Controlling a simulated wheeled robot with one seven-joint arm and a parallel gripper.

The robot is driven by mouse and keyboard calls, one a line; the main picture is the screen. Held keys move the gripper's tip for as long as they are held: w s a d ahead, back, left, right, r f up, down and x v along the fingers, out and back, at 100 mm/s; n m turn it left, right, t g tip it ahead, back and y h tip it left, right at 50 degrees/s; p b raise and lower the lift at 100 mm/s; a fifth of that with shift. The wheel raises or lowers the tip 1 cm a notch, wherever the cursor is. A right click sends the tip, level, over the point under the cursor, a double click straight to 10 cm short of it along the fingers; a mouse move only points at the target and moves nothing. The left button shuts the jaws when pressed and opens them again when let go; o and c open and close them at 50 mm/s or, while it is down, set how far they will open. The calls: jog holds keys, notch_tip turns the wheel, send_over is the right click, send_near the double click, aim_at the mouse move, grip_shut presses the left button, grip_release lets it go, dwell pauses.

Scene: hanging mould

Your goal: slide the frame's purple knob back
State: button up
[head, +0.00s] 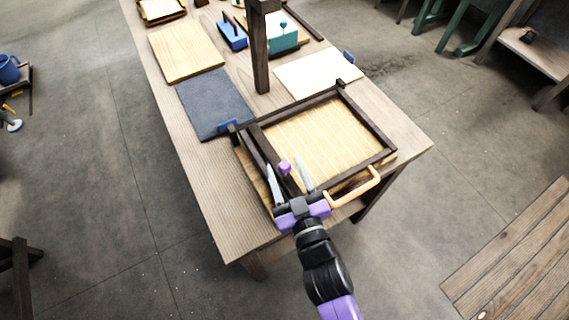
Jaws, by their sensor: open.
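The frame (373,132) is dark wood and lies over a pale ribbed panel (320,138) on the near part of the table. Its purple knob (284,167) stands on the dark bar at the frame's left side, near the front corner. My gripper (289,173) is open, its two grey fingers pointing away from me. In the picture one finger is left of the knob and the other right of it. I cannot tell whether either finger touches it. An orange handle (357,192) sticks out at the frame's front, right of my gripper.
A dark post (260,50) rises behind the frame. A dark grey slab (213,103), a wooden board (187,50) and a white sheet (318,76) lie farther back. The table's left front strip (222,200) is bare.

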jog(key=shift+w+a, duration=0.2)
jog(key=shift+w, duration=0.35)
grip_shut()
dwell(1.1)
